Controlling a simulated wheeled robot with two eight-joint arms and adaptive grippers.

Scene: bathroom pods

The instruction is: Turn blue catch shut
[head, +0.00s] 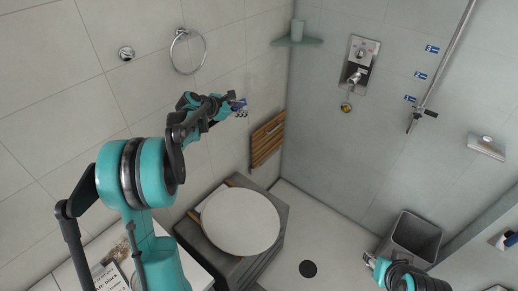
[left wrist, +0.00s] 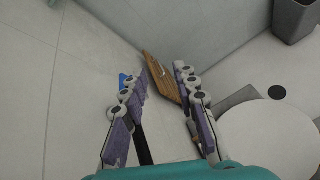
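The blue catch (head: 238,104) shows as a small blue piece against the left tiled wall, just beyond the fingertips of my left gripper (head: 224,104). In the left wrist view, a blue piece (left wrist: 124,79) peeks out beside the left finger, which hides part of it. My left gripper (left wrist: 158,78) is open, with its two fingers apart and nothing between them. I cannot tell whether a finger touches the catch, or how the catch is turned. My right gripper (head: 369,260) is low at the bottom right, away from the wall; its fingers are too small to judge.
A slatted wooden panel (head: 267,139) is on the wall right of the catch. A towel ring (head: 188,51) hangs above left. A round white top (head: 240,222) on a grey block stands below. A grey bin (head: 412,238) stands right, near a floor drain (head: 308,269).

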